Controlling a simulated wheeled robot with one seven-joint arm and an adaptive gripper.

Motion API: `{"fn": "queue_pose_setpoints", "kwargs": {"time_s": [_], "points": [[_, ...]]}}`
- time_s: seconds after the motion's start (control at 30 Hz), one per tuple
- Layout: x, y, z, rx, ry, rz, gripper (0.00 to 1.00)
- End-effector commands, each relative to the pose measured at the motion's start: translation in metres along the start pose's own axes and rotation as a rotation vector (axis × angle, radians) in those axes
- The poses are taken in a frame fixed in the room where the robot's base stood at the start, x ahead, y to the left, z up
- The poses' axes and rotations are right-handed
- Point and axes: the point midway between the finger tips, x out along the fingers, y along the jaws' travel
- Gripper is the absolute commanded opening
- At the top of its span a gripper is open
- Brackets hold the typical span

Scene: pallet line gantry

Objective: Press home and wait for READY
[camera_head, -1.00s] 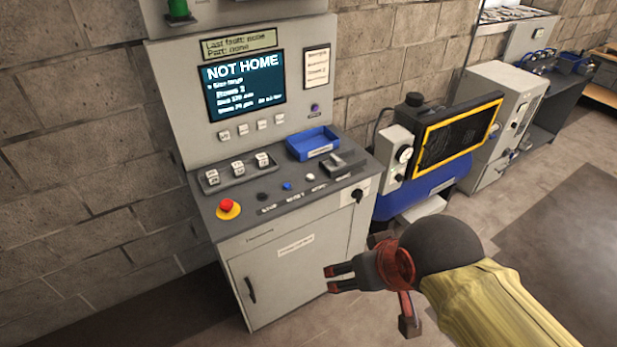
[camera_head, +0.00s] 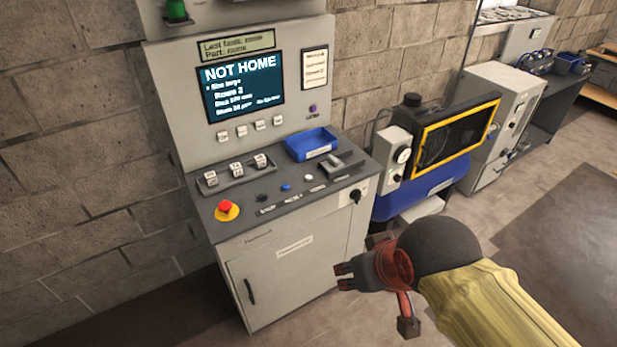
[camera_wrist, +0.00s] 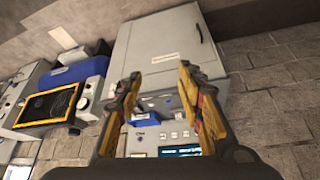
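The control cabinet (camera_head: 230,165) stands against the block wall, and its screen (camera_head: 243,87) reads NOT HOME. Its sloped desk carries a row of small buttons: a black one (camera_head: 262,198), a blue one (camera_head: 286,188) and a white one (camera_head: 308,178), with labels too small to read. A red mushroom button (camera_head: 226,207) on a yellow base sits at the desk's front left. My gripper (camera_head: 345,277) is in front of the cabinet door, below and right of the buttons, apart from them. In the wrist view the two fingers (camera_wrist: 157,95) are spread with nothing between them.
A blue bin (camera_head: 312,145) sits on the desk, with several white keys (camera_head: 237,170) left of it. A black lever or switch (camera_head: 356,196) is on the cabinet's right front. A blue compressor with a yellow-framed grille (camera_head: 457,135) stands to the right. The floor in front is clear.

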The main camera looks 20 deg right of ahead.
Motion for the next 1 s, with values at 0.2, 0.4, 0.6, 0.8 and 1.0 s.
{"fn": "queue_pose_setpoints", "kwargs": {"time_s": [0.2,0.4,0.6,0.8,1.0], "points": [[0.0000,0.0000,0.0000,0.000,0.000,0.000,0.23],[0.0000,0.0000,0.0000,0.000,0.000,0.000,0.12],[0.0000,0.0000,0.0000,0.000,0.000,0.000,0.01],[0.0000,0.0000,0.0000,0.000,0.000,0.000,0.00],[0.0000,0.0000,0.0000,0.000,0.000,0.000,0.00]]}}
